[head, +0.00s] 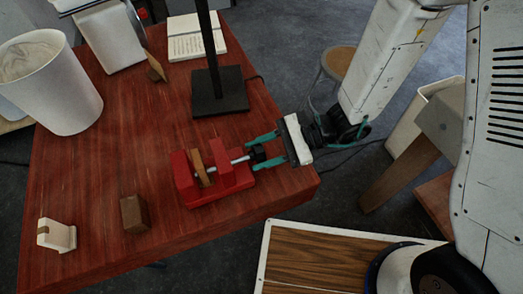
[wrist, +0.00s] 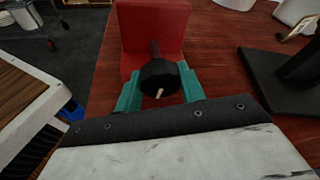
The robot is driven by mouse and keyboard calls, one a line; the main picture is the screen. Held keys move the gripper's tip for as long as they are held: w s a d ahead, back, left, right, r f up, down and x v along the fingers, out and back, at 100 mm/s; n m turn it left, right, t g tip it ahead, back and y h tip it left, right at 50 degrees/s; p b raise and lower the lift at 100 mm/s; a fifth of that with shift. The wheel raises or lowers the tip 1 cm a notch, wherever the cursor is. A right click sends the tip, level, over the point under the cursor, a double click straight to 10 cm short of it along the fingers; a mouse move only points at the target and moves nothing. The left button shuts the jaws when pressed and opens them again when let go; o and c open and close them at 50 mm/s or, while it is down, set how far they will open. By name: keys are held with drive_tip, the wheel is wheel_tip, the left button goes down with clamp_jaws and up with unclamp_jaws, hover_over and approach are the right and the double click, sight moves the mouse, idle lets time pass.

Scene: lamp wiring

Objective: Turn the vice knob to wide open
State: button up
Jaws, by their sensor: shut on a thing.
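The red vice (head: 237,177) sits near the right front edge of the wooden table, and its red body also shows in the wrist view (wrist: 152,25). A wooden piece (head: 198,165) stands in the gap between its jaws. The black knob (wrist: 160,78) is on the end of the vice screw and bears a pale pointer mark aimed downward and slightly left. In the head view the dark knob (head: 258,153) is between the fingers. My gripper (head: 264,152) has its teal fingers on both sides of the knob, and it is shut on it.
A black lamp base with post (head: 218,95) stands behind the vice. A wooden block (head: 134,214) and a small cream part (head: 56,235) lie at the front left. A white bin (head: 55,90), a book (head: 196,40) and a white box (head: 108,38) are farther back.

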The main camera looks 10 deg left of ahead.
drive_tip(key=o, duration=1)
drive_tip(key=shift+c, duration=0.2)
drive_tip(key=shift+d, duration=0.1)
drive_tip(key=shift+v, duration=3.85)
drive_tip(key=shift+w, duration=0.1)
